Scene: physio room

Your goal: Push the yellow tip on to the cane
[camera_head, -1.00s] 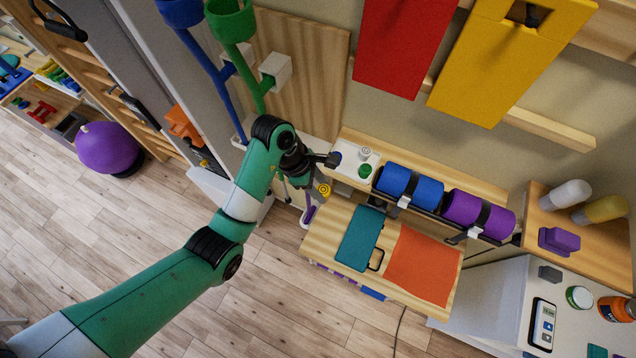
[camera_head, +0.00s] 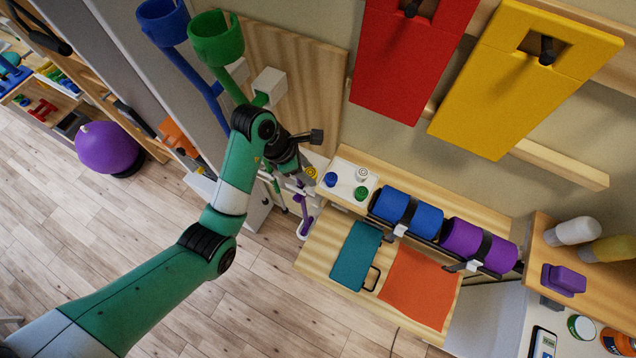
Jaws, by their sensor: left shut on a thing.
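My left gripper (camera_head: 304,163) is beside the wooden wall panel, above the floor to the left of the tip tray. It is shut on the small round yellow tip (camera_head: 310,173), which shows just below its dark end. A slim purple part (camera_head: 304,222), perhaps the cane, stands just below the gripper beside the wooden bench. Its upper end is partly hidden by my gripper, and I cannot tell whether the tip touches it. My right gripper is not in view.
A white tray (camera_head: 345,194) holds blue, white and green tips. Blue (camera_head: 207,95) and green (camera_head: 217,50) crutches hang close behind my arm. A bench (camera_head: 317,249) with teal and orange cloths, and rolled weights (camera_head: 408,206), stand to the right. Open floor lies at left.

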